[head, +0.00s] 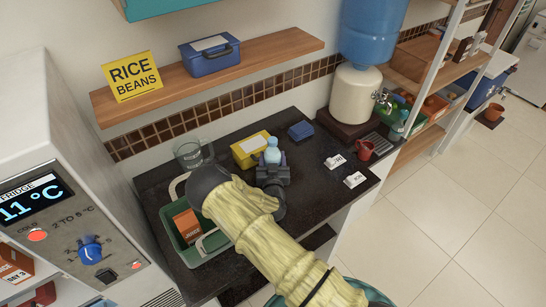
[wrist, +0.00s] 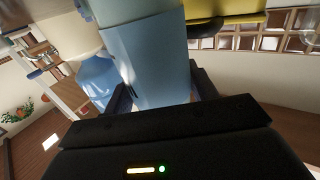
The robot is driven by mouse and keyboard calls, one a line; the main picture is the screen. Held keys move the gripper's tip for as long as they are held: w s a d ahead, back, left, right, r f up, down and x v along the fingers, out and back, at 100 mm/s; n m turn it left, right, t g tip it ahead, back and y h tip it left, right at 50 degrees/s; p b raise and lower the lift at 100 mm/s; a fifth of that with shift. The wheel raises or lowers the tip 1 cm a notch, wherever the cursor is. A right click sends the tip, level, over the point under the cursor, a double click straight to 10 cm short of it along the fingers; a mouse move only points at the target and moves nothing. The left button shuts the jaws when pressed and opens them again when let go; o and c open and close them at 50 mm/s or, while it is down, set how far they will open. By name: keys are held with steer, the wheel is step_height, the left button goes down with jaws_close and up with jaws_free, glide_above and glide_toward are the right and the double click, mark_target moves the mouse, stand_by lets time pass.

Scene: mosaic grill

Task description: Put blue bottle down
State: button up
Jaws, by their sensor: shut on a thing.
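The blue bottle (head: 272,153) is light blue and shows at the end of my arm over the dark counter. My gripper (head: 272,171) is shut on it, and the black gripper body hides its lower part in the head view. In the wrist view the bottle (wrist: 148,55) fills the upper middle, held between the dark fingers of my gripper (wrist: 163,88). I cannot tell whether its base touches the counter (head: 318,205).
A yellow box (head: 248,152) stands close behind the bottle, with a small dark blue box (head: 300,131) to its right. A clear jug (head: 188,154) and green basket (head: 190,254) are left. White labels (head: 354,180), a red mug (head: 365,150) and a water dispenser (head: 355,95) are right. Counter is bare front right.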

steer(key=shift+f, duration=0.1)
steer(key=o, duration=1.4)
steer(key=shift+r, duration=0.2)
steer(key=shift+s+f, duration=0.15)
steer(key=shift+s, duration=0.15)
steer(key=s+b, duration=0.4)
steer(key=s, duration=0.7)
steer(key=shift+s, duration=0.25)
steer(key=shift+d, duration=0.15)
